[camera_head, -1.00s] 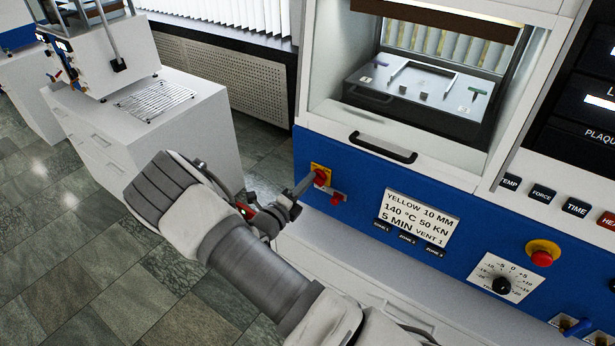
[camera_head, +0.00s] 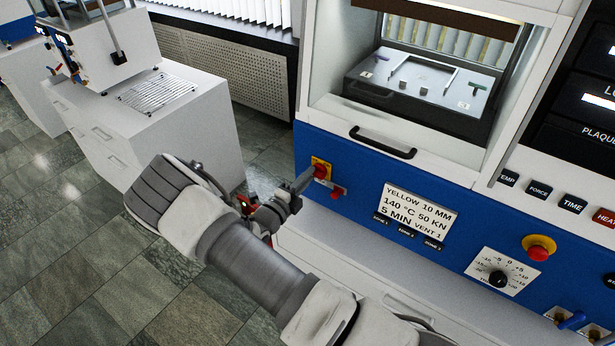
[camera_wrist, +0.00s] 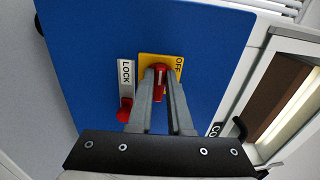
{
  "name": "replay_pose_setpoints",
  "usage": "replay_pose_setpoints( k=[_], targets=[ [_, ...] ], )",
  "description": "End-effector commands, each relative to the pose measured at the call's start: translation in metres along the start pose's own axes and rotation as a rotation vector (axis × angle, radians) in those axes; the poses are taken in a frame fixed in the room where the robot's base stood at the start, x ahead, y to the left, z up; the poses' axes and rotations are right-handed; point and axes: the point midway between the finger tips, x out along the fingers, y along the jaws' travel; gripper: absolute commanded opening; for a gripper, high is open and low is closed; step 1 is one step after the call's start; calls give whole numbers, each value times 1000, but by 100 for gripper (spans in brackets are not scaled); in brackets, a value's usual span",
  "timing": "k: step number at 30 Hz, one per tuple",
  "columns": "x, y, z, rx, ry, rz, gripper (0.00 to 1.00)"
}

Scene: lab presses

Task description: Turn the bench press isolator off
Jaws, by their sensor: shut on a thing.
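The bench press isolator is a red handle (camera_wrist: 161,78) on a yellow plate (camera_wrist: 146,58), set in the blue press panel. The plate also shows in the head view (camera_head: 319,161). The word OFF is printed at the plate's upper right corner in the wrist view. My gripper (camera_wrist: 162,77) has its two fingers on either side of the red handle, shut on it. The handle lies nearly upright in the wrist view, and the fingers partly cover it. In the head view my gripper (camera_head: 311,177) reaches the isolator from the left.
Next to the isolator are a LOCK label (camera_wrist: 126,74) and a small red lever (camera_wrist: 124,111), close to one finger. On the blue panel are a recipe card (camera_head: 418,212), a dial (camera_head: 498,279) and a red emergency button (camera_head: 538,252). A black door handle (camera_head: 382,143) sits above.

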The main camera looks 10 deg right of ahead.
Motion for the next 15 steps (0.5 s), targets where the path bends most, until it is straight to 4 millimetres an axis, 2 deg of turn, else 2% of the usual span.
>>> replay_pose_setpoints(
  k=[2, 3, 7, 15],
  targets=[
    [0, 0, 0, -2, -1, 1, 0],
    [0, 0, 0, -2, -1, 1, 23],
    [0, 0, 0, -1, -1, 1, 46],
    [0, 0, 0, 0, -1, 0, 48]
  ],
)
